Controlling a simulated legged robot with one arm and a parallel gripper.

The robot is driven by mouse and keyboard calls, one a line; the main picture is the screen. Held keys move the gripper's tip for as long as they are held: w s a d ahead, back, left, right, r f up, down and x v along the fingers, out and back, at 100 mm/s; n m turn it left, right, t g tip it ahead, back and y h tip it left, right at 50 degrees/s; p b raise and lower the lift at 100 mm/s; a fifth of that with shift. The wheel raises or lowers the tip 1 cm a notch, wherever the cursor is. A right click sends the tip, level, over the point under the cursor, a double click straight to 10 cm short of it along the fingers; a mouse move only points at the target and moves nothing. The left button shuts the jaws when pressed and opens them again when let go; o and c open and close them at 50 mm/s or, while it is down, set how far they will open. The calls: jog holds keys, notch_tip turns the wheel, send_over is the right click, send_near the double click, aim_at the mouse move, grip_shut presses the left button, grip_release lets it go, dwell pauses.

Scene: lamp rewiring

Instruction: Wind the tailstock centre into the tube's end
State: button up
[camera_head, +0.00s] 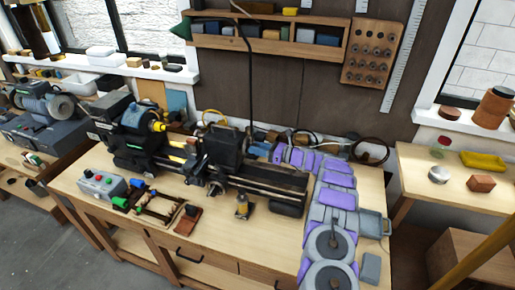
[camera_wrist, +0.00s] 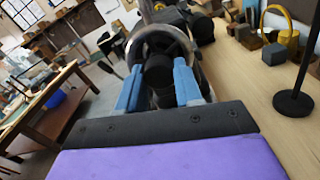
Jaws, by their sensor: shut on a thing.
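The lathe's tailstock (camera_head: 222,146) is a dark block on the right half of the lathe on the bench. In the wrist view its handwheel (camera_wrist: 184,40) is a shiny metal ring with a dark round hub (camera_wrist: 158,72). My gripper's blue fingers (camera_wrist: 158,84) stand on either side of this hub and are shut on it. In the head view my purple and grey arm reaches from the lower right to the tailstock end, and my gripper (camera_head: 258,150) is small there. A brassy piece (camera_head: 178,143) shows left of the tailstock. The centre's tip and its contact with the tube cannot be made out.
The headstock (camera_head: 140,118) is at the lathe's left. A control box (camera_head: 102,183), a tray with small parts (camera_head: 155,208) and a red-brown block (camera_head: 188,220) lie in front. A black stand (camera_wrist: 292,104) is right of the fingers in the wrist view.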

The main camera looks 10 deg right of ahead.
dwell(0.3)
jog(key=o, duration=0.9)
jog(key=shift+w+d+f, duration=0.1)
jog(key=shift+w, duration=0.05)
jog(key=shift+c, duration=0.2)
jog(key=shift+o, duration=0.9)
jog(key=shift+d, duration=0.15)
jog(key=v, duration=1.7)
